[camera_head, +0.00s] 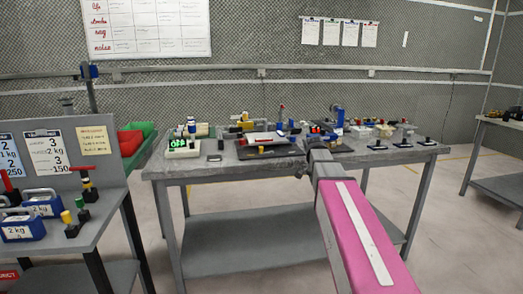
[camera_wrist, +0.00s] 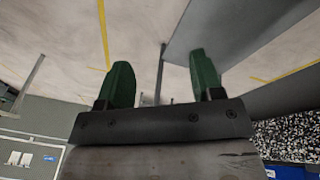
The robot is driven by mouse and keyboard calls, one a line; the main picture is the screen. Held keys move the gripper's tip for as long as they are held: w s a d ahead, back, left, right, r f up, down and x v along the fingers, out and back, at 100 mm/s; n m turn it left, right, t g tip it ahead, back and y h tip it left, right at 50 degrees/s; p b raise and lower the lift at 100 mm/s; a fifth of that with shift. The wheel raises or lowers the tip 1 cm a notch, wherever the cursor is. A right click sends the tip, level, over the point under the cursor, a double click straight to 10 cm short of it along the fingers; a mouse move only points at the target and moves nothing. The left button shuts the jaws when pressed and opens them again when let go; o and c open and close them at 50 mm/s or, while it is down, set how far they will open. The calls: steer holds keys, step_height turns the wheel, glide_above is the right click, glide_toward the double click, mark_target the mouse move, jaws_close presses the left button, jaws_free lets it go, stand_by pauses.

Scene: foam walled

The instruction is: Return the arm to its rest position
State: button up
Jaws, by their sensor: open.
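My arm, with its pink link, reaches from the lower right of the head view towards the front edge of the middle table. My gripper (camera_wrist: 163,78) shows in the wrist view as two green fingers, spread apart with nothing between them. In the head view the arm's end overlaps the table's front edge and some items on top, and the fingers cannot be made out. I cannot tell its exact height above the table.
The middle grey table (camera_head: 222,169) holds many small items, including a dark tray (camera_head: 262,151) and a green-lit display (camera_head: 184,146). A side table (camera_head: 93,229) with blue weights (camera_head: 42,207) stands at left, another table (camera_head: 493,166) at right.

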steer(key=s+a+f+n+y, duration=0.1)
steer(key=s+a+f+n, duration=0.2)
steer(key=s+f, duration=0.6)
steer(key=s+a+f+n+y, duration=0.1)
steer(key=s+a+f+n, duration=0.2)
steer(key=s+f+n, duration=0.4)
step_height(320, 180, down, 7)
steer(key=s, duration=0.2)
steer(key=shift+s+y, duration=0.4)
